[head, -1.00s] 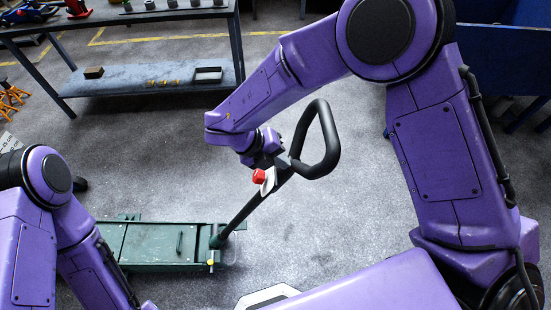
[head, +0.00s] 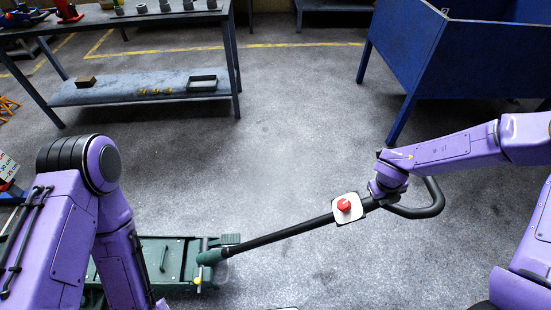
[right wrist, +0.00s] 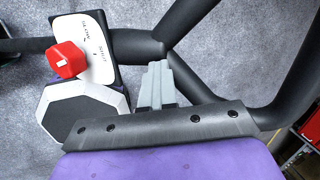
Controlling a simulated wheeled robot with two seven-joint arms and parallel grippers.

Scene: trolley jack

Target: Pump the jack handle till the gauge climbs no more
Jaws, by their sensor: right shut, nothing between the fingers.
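The green trolley jack (head: 160,258) lies at the lower left in the head view, partly hidden by my left arm. Its black handle (head: 285,234) slopes up to the right, ending in a loop grip; a white plate with a red knob (head: 344,205) sits near the loop. My right gripper (head: 385,192) is at the base of the loop. In the right wrist view its grey fingers (right wrist: 157,84) are shut and empty, close to the fork of the handle (right wrist: 150,45); contact is unclear. My left gripper is out of view. No dial gauge is visible.
A white board with markings (head: 8,166) is cut off at the left edge. A workbench (head: 140,94) stands at the back left, and a blue bin on legs (head: 415,50) at the back right. The floor between is clear.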

